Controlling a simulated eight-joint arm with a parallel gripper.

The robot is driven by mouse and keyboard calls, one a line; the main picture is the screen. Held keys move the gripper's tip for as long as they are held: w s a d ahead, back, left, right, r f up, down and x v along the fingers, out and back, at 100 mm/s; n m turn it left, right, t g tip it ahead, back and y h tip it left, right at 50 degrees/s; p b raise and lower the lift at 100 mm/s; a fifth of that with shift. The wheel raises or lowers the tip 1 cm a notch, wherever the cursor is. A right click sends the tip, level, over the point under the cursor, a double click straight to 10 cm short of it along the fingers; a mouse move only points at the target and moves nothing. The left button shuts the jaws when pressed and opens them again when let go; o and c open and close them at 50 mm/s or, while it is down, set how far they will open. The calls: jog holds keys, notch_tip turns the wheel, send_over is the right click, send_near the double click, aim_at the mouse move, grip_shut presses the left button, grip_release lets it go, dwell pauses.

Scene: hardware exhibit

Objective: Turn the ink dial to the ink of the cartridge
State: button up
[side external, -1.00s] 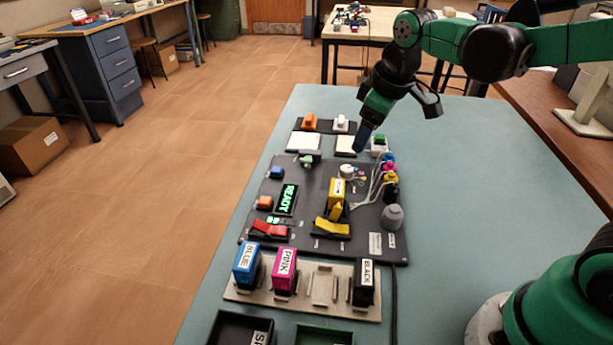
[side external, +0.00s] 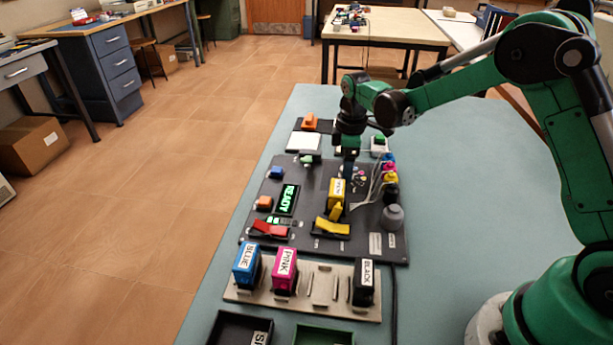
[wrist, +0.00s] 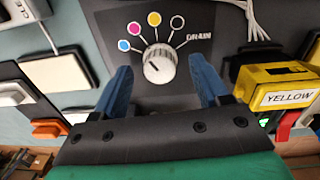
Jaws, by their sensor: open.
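The ink dial (wrist: 160,64) is a round pale knob with marks fanned around it: blue, pink, yellow (wrist: 154,19), a dark ring and DRAIN. Where its pointer aims is hard to tell. My gripper (wrist: 160,70) is open, with one blue finger on each side of the dial; I cannot tell whether they touch it. In the side view my gripper (side external: 348,172) is low over the dark panel and hides the dial. The yellow cartridge (side external: 336,190), labelled YELLOW in the wrist view (wrist: 285,98), stands on the panel beside the dial.
Blue (side external: 246,264), pink (side external: 284,270) and black (side external: 365,282) cartridges stand in a beige rack in front. Pale cables (wrist: 252,20) and small coloured bottles (side external: 390,174) are right of the dial. A red rocker (side external: 268,229) and a yellow rocker (side external: 331,228) lie nearer.

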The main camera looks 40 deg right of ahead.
jog(key=shift+f, duration=0.15)
grip_shut()
jog(key=shift+m, duration=2.8)
grip_release()
